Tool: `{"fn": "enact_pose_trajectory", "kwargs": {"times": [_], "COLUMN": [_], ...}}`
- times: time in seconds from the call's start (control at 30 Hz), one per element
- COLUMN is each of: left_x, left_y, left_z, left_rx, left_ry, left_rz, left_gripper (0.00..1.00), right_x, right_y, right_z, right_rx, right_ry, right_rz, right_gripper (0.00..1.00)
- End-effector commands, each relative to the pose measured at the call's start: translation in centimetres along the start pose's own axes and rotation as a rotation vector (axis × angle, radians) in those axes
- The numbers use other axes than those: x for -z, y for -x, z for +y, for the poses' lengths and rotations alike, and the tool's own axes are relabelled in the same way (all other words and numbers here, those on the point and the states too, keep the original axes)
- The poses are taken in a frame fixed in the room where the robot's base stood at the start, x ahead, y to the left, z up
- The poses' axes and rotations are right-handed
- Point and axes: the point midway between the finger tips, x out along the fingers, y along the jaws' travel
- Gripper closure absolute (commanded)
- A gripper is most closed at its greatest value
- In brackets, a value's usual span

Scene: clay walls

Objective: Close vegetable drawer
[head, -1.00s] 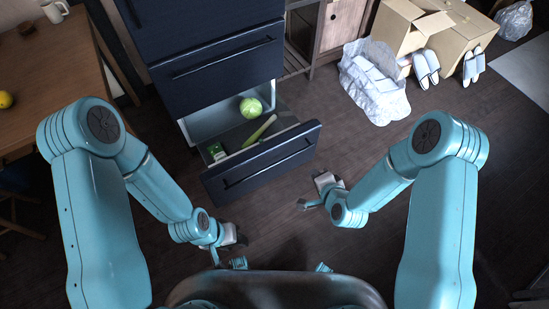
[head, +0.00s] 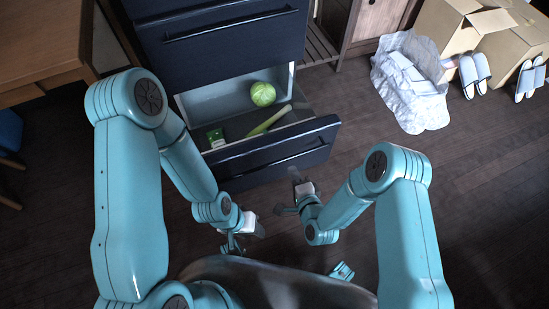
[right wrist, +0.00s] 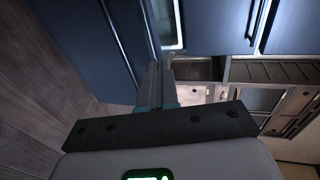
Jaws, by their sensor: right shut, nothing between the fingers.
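The vegetable drawer is the dark blue bottom drawer (head: 265,158) of the cabinet in the head view. It is pulled out, with a green cabbage (head: 263,94), a long pale green vegetable (head: 268,121) and a small green pack (head: 215,138) inside. My right gripper (head: 288,193) is shut and empty, low in front of the drawer front. In the right wrist view its fingers (right wrist: 158,82) are together, with the blue drawer front (right wrist: 85,45) beside them; contact is unclear. My left gripper (head: 243,236) is below the drawer front at its left; its fingers are too small to judge.
A closed blue drawer (head: 225,45) is above the open one. A wooden cabinet (head: 370,20) stands to the right. A crumpled white bag (head: 410,85), cardboard boxes (head: 470,28) and slippers (head: 474,75) are on the floor at right. The floor (head: 480,190) at right is clear.

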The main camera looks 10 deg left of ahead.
Motion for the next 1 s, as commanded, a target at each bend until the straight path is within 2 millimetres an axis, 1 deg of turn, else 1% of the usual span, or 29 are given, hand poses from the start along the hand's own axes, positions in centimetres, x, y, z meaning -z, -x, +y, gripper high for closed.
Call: {"fn": "enact_pose_trajectory", "kwargs": {"times": [0.03, 0.1, 0.2, 0.37, 0.47, 0.57, 0.9, 1.0], "left_x": [0.0, 0.0, 0.1, 0.1, 0.1, 0.3, 1.0, 1.2], "left_y": [-1.4, -2.3, -3.1, -3.8, -4.0, -4.5, -6.8, -7.3], "left_z": [-0.5, -0.8, -1.1, -1.4, -1.5, -1.8, -3.1, -3.4], "left_rx": [0.000, 0.000, 0.000, 0.000, 0.000, 0.001, 0.002, 0.003], "left_ry": [0.000, 0.001, 0.001, 0.001, 0.002, 0.006, 0.023, 0.028], "left_rz": [0.000, 0.000, 0.000, 0.001, 0.002, 0.006, 0.024, 0.028], "left_gripper": [0.55, 0.55, 0.55, 0.55, 0.55, 0.55, 0.55, 0.55], "right_x": [-0.9, -1.9, -2.9, -3.6, -3.6, -3.7, -3.9, -3.8], "right_y": [-0.3, -0.4, -0.5, -0.9, -1.8, -3.6, -11.0, -12.7], "right_z": [1.9, 3.2, 4.5, 5.0, 5.0, 5.0, 5.3, 4.7], "right_rx": [-0.006, -0.015, -0.022, -0.021, -0.018, -0.016, -0.017, -0.017], "right_ry": [0.003, 0.005, 0.009, 0.015, 0.017, 0.016, 0.014, 0.015], "right_rz": [-0.015, -0.031, -0.048, -0.060, -0.060, -0.060, -0.059, -0.058], "right_gripper": [1.00, 1.00, 1.00, 1.00, 1.00, 1.00, 1.00, 1.00]}}
